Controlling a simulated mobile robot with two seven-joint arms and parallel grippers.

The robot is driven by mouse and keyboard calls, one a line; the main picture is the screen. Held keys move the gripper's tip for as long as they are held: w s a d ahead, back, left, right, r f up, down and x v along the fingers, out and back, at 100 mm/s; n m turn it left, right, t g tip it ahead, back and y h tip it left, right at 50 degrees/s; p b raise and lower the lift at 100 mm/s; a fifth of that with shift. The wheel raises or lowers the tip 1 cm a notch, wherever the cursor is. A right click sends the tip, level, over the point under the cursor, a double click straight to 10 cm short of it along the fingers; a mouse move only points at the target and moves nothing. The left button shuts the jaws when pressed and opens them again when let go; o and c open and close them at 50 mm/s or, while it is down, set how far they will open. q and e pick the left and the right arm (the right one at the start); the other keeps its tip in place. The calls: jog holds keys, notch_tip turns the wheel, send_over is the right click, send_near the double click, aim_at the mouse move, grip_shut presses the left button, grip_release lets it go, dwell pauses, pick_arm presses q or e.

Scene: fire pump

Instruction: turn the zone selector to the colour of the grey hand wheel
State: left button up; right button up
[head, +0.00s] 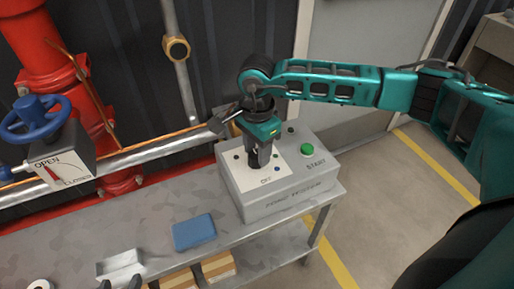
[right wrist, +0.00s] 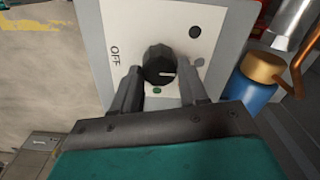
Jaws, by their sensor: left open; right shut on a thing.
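The zone selector is a black knob (right wrist: 159,64) on a white plate of a grey control box (head: 290,196). Its white pointer line points right in the right wrist view. My right gripper (head: 259,163) is shut on the knob, one finger on each side. My left gripper (head: 120,284) shows only as dark fingertips at the bottom edge, apart and empty. I cannot make out a grey hand wheel; the hand wheel (head: 35,118) at left is blue.
A green START button (head: 307,149) is on the box. A blue block (head: 194,232) and a silver tray (head: 120,264) lie on the grey bench. Red pipes (head: 45,50) and a steel pipe run behind. Open floor lies to the right.

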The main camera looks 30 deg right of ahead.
jog(key=o, duration=1.1)
jog(key=shift+c, duration=0.2)
jog(key=shift+r, duration=0.15)
notch_tip(320, 180, up, 13)
jog(key=p, duration=0.1)
jog(key=shift+p, duration=0.35)
jog(key=shift+f, duration=0.2)
